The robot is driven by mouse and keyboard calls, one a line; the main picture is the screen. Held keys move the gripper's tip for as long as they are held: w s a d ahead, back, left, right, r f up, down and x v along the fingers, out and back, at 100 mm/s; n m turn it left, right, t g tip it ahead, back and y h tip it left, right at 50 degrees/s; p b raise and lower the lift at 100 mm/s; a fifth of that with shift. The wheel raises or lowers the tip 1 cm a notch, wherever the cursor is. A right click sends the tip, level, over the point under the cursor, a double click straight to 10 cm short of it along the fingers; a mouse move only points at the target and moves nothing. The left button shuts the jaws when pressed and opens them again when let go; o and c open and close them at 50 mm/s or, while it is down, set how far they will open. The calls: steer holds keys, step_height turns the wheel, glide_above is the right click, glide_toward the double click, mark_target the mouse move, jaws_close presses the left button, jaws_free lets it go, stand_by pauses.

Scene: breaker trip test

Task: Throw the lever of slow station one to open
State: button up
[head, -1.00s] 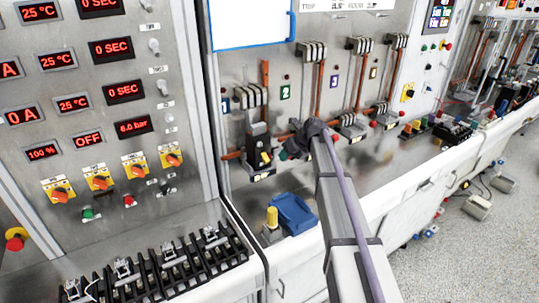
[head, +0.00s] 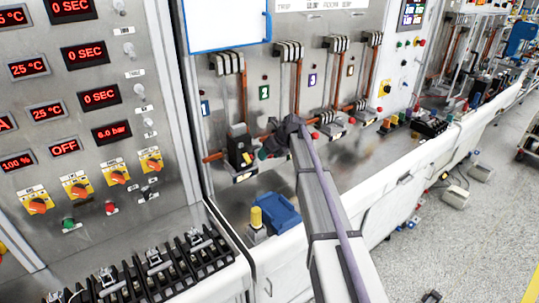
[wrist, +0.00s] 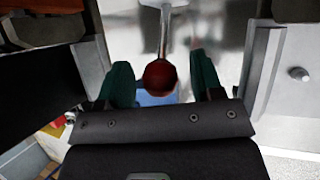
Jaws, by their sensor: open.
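In the wrist view, a dark red ball knob (wrist: 160,76) on a metal lever rod (wrist: 165,32) sits between the two green fingers of my gripper (wrist: 162,84). The gripper is open, and a gap shows on each side of the knob. In the head view, my gripper (head: 266,151) is just right of the black breaker unit (head: 239,146) at the first station, which has a blue number plate (head: 205,107). My wrist hides that station's lever there.
More stations with copper bars (head: 298,90) stand to the right along the panel. A blue bin (head: 279,213) and a yellow-topped part (head: 256,219) are on the bench below. A cabinet with red displays (head: 82,57) is at left.

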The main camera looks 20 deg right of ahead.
steer(key=p+v, duration=0.9)
steer(key=v, duration=0.1)
steer(key=shift+r, duration=0.35)
steer(key=shift+s+d, duration=0.1)
steer(key=shift+d, duration=0.05)
